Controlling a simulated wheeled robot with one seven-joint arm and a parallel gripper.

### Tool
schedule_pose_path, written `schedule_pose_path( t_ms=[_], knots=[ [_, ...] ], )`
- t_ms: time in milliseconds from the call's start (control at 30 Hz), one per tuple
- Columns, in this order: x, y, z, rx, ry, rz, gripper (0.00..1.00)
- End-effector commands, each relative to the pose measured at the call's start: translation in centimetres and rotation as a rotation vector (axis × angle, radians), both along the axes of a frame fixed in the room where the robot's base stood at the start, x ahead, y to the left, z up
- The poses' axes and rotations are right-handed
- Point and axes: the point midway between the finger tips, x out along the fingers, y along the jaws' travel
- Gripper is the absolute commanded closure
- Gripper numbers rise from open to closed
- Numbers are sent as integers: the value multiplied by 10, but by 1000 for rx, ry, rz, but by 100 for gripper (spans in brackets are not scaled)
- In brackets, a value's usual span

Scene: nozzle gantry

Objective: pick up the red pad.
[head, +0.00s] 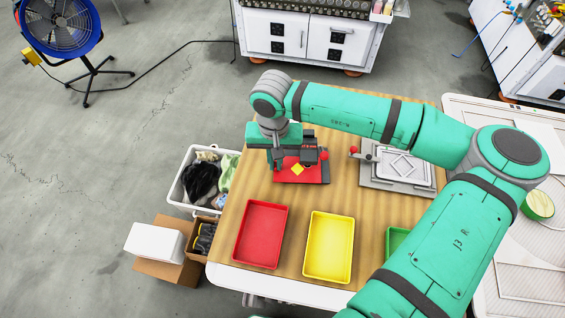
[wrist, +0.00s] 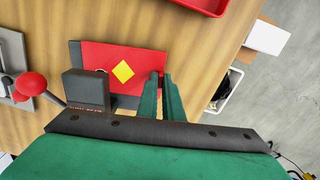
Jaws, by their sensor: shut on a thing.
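The red pad (head: 312,174) is a flat red piece with a yellow diamond, at the far left part of the wooden table. It also shows in the wrist view (wrist: 137,60), lying over a grey plate fixture (wrist: 75,55) with a dark block (wrist: 86,88) at one side. My gripper (head: 277,163) is over the pad's left end in the head view. In the wrist view its two green fingers (wrist: 163,92) are close together at the pad's right edge, shut on it. The fingertips' contact is partly hidden. I cannot tell whether the pad is lifted off the plate.
A lever with a red knob (wrist: 31,85) stands beside the dark block. A second grey fixture (head: 400,170) sits to the right. A red tray (head: 261,235) and a yellow tray (head: 329,246) stand in front. A white bin (head: 177,188) is off the table's left edge.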

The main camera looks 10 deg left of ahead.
Motion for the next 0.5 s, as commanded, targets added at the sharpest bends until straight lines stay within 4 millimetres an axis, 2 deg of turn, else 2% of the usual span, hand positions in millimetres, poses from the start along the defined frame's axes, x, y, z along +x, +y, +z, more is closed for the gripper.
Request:
schedule_pose_path(
  t_ms=[167,500],
  knots=[
    [0,-1,12,-2,-2,0,100],
    [-50,-39,10,-1,0,-1,100]
  ],
)
